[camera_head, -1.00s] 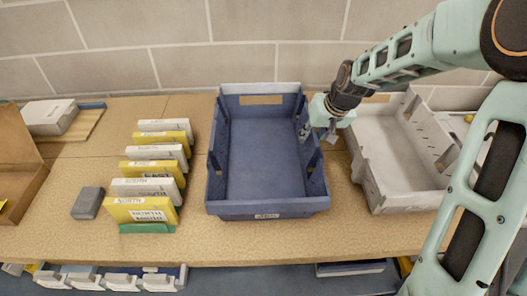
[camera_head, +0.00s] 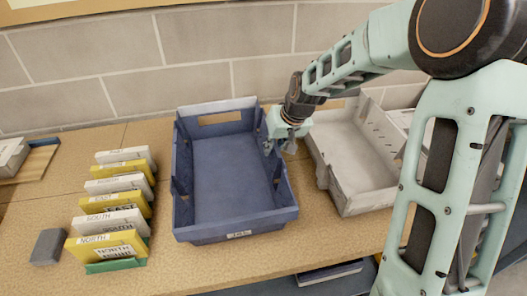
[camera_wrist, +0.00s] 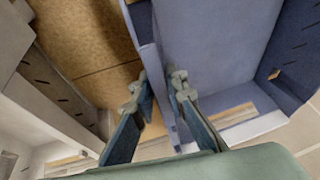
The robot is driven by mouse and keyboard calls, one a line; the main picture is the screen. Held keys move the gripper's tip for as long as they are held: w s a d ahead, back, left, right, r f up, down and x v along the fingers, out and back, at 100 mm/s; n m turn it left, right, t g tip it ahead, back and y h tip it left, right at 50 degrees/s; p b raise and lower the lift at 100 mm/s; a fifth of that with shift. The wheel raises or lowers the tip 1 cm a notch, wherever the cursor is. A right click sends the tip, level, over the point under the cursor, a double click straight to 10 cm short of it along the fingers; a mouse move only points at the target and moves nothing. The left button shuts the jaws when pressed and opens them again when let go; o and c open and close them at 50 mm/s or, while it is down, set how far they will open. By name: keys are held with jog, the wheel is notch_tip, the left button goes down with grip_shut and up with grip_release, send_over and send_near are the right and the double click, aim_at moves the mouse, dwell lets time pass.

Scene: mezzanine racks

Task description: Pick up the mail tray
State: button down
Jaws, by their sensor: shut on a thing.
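The mail tray is a blue open tray (camera_head: 238,229) with cut-out handles and a white label on its front. It looks empty and upright on the wooden table; I cannot tell whether it is raised at all. My gripper (camera_head: 279,146) is at its right side wall. In the wrist view the blue tray (camera_wrist: 215,40) lies to the right, and my gripper (camera_wrist: 160,82) has one finger on each side of its wall, shut on it. The exact contact is partly hidden.
A grey-white tray (camera_head: 334,190) stands close on the right. A row of yellow and white labelled boxes (camera_head: 112,220) stands to the left, with a small grey block (camera_head: 48,246) beside it. A brick wall (camera_head: 110,65) is behind. Bare table shows in front.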

jog(key=shift+r+p, duration=0.5)
jog(key=shift+r, duration=0.35)
jog(key=s+a+r+p, duration=0.1)
jog(key=s+r+p, duration=0.9)
jog(key=s, duration=0.3)
jog(key=shift+s+a+r, duration=0.2)
jog(key=shift+s+r, duration=0.2)
jog(key=shift+r, duration=0.15)
